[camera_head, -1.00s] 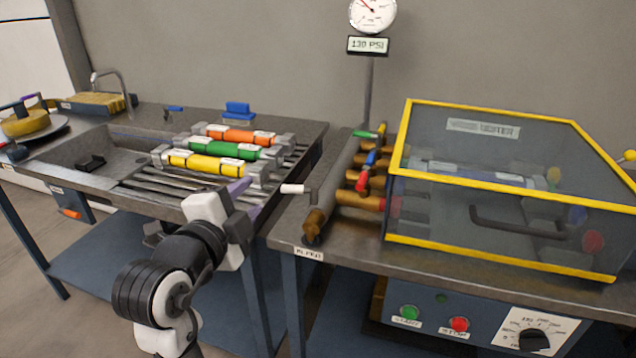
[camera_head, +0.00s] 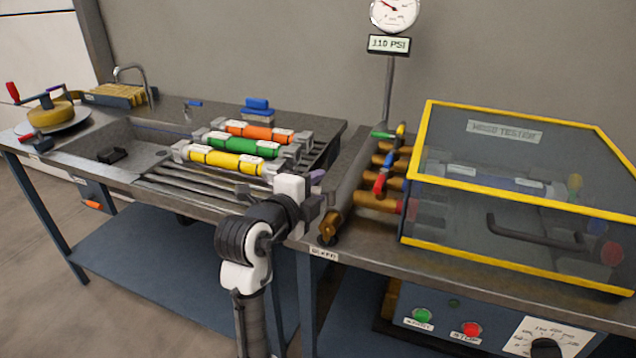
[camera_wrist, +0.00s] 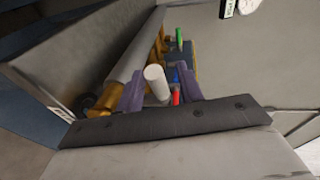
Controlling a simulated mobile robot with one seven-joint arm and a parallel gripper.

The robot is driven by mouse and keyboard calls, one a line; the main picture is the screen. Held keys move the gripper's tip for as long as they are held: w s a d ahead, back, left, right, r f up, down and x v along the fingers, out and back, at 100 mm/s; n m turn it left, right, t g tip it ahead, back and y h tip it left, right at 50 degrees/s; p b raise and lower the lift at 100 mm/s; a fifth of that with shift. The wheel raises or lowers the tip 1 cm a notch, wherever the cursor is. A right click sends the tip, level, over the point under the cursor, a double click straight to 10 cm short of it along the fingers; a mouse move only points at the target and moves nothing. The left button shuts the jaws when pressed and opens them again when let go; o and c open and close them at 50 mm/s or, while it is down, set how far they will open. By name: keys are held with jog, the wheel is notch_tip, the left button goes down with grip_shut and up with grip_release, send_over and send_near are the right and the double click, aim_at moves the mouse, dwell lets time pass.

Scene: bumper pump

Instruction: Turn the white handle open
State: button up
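The white handle (camera_wrist: 157,85) shows in the wrist view as a pale cylinder between the two purple fingers of my gripper (camera_wrist: 162,88). It lies closer to the left finger, and a gap shows on its right. Whether it touches the left finger I cannot tell. My gripper is open. In the head view, my gripper (camera_head: 318,188) is at the front left end of the brass pipe manifold (camera_head: 329,228), and it hides the white handle there. Red and blue handles (camera_head: 381,181) and a green handle (camera_head: 383,134) sit farther along the manifold.
A clear tester box (camera_head: 520,200) with yellow edges stands right of the manifold. A rack with yellow (camera_head: 225,160), green and orange cylinders is to the left, by the sink. A gauge (camera_head: 394,12) stands behind; its display (camera_head: 388,44) appears to read 110 PSI.

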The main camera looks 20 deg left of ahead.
jog(key=shift+w+d+f, duration=0.1)
jog(key=shift+w, duration=0.55)
grip_shut()
